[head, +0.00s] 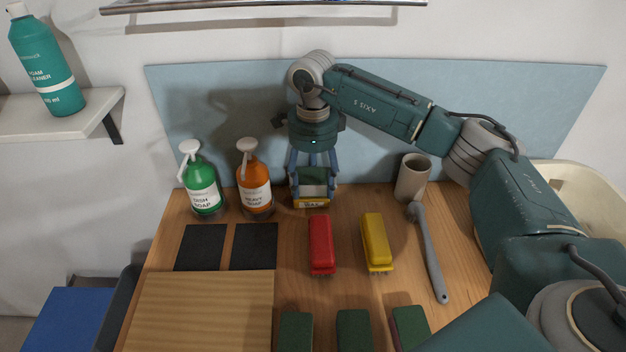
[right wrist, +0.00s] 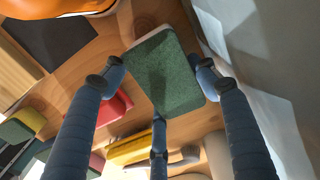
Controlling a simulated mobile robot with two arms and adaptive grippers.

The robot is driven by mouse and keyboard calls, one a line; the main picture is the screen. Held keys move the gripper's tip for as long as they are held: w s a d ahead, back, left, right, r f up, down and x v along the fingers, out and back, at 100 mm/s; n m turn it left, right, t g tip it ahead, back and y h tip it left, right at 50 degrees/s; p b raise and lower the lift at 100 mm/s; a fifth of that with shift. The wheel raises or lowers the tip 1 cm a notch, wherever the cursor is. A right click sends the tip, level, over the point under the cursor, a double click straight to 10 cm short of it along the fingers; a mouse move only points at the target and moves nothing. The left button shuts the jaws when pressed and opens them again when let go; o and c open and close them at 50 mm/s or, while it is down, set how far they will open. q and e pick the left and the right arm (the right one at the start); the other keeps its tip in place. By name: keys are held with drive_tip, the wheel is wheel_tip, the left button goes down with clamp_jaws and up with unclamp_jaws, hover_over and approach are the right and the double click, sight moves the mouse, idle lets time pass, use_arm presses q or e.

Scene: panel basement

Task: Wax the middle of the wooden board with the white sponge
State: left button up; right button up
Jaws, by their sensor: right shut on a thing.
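My right gripper (head: 312,175) is at the back of the table, pointing down. It is shut on a block with a green top (right wrist: 165,75) and a pale side edge, which looks like the white sponge. In the head view the block is partly hidden behind the fingers. A small yellow-and-white labelled edge (head: 311,204) shows just under it; whether they touch I cannot tell. The wooden board (head: 205,312) lies at the front left, bare on top and cut off by the frame's lower edge. My left gripper is out of view.
Green (head: 203,188) and orange (head: 253,185) soap bottles stand left of the gripper, behind two dark pads (head: 255,246). Red (head: 321,243) and yellow (head: 376,241) brushes, a grey long-handled brush (head: 430,255) and a cup (head: 412,178) are right. Three green-topped sponges (head: 353,331) line the front.

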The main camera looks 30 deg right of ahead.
sight(313, 179)
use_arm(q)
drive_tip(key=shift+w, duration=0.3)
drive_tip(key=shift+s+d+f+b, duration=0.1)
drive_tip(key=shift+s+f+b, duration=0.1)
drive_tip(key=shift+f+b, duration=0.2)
use_arm(e)
drive_tip(key=shift+f, duration=0.6)
idle(1.0)
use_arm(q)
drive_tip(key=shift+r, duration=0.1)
use_arm(e)
drive_tip(key=shift+r, duration=0.1)
drive_tip(key=shift+r+p, duration=2.3)
drive_tip(key=shift+r, duration=1.2)
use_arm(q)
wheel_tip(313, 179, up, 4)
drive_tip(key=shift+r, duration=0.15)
